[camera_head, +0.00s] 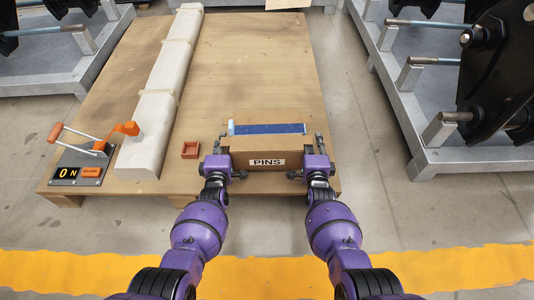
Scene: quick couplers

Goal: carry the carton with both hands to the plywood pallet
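The brown carton (265,163), marked PINS on its front, is at the near edge of the plywood pallet (250,70). I cannot tell whether it rests on the pallet or is held just above it. My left gripper (229,158) is at its left end and my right gripper (311,158) is at its right end. Both appear to touch or nearly touch the carton. Their fingertips are small and partly hidden against it, so their grip is unclear. A blue bar with a white end (267,128) shows just behind the carton's top.
A long pale wrapped beam (165,90) lies along the pallet's left part. A panel with an orange lever (80,160) is at the left corner. Grey metal racks (440,160) stand at the right.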

